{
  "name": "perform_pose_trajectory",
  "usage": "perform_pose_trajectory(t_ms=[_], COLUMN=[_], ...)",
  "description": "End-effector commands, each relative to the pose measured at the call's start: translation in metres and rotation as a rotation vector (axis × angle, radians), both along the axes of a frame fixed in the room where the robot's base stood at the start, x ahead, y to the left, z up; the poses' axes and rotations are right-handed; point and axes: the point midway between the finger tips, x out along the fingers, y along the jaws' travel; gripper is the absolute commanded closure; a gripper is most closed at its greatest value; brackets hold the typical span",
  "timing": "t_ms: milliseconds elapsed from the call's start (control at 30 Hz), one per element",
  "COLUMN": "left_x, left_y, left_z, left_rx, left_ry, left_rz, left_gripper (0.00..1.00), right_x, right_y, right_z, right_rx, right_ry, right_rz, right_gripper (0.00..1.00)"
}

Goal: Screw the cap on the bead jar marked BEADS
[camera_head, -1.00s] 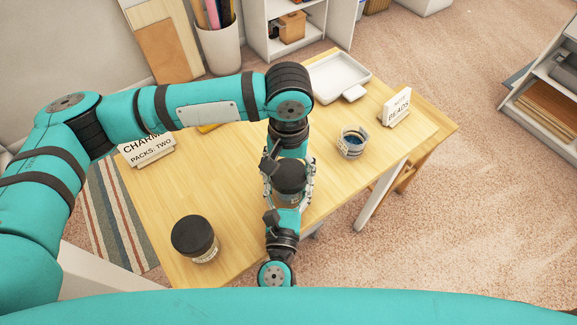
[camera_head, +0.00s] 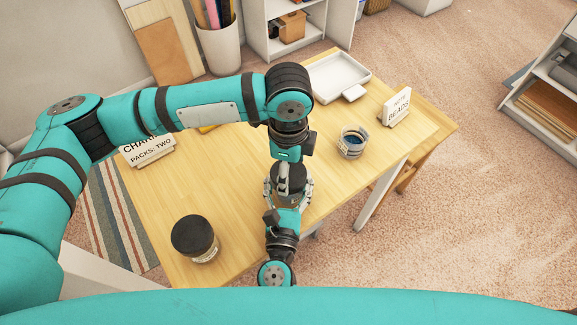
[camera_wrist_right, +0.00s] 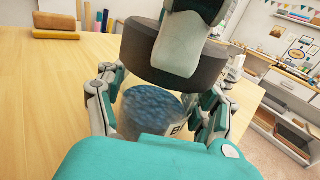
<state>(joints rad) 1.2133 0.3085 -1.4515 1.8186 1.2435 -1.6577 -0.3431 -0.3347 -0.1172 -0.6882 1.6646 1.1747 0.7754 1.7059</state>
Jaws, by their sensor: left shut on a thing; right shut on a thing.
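The bead jar (camera_wrist_right: 142,112) stands between the fingers of my right gripper (camera_wrist_right: 160,110) in the right wrist view. Blue beads and part of a label with a "B" show on it. A dark round cap (camera_wrist_right: 138,48) is just above the jar, gripped by my left gripper (camera_wrist_right: 180,48) from above. The cap looks tilted in this view; I cannot tell if it touches the jar rim. In the head view my left gripper (camera_head: 284,182) comes down over my right gripper (camera_head: 289,203), hiding most of the jar and cap.
A dark-lidded jar (camera_head: 195,239) stands at the front left of the table. An open container with blue contents (camera_head: 352,142) stands right, near a sign reading BEADS (camera_head: 397,107). A white tray (camera_head: 338,78) and a CHARM PACKS sign (camera_head: 148,148) are farther back.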

Motion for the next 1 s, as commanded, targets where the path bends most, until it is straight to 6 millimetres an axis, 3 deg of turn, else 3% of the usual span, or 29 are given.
perform_pose_trajectory(t_ms=[67, 100, 300, 667, 767, 1000], left_x=[0.000, 0.000, 0.000, 0.001, 0.001, 0.001], left_y=[0.000, 0.000, 0.000, 0.000, 0.000, 0.000], left_z=[0.000, 0.000, 0.000, 0.005, 0.018, 0.069], left_rx=[0.001, 0.001, 0.001, 0.000, -0.001, -0.002], left_ry=[0.000, 0.000, 0.000, -0.001, -0.004, -0.005], left_rz=[0.004, 0.005, 0.006, 0.007, 0.007, 0.006], left_gripper=[0.70, 0.30, 0.04, 0.04, 0.04, 0.04], right_x=[0.000, 0.000, 0.000, 0.000, 0.000, 0.000], right_y=[0.000, 0.000, 0.000, 0.000, 0.000, 0.000], right_z=[0.000, 0.000, 0.000, 0.000, 0.000, 0.000], right_rx=[0.000, 0.000, 0.000, 0.000, 0.000, 0.000], right_ry=[0.000, 0.000, 0.000, 0.000, 0.000, 0.000], right_rz=[-0.001, -0.001, -0.001, -0.001, -0.001, 0.000], right_gripper=[1.00, 1.00, 1.00, 1.00, 1.00, 1.00])
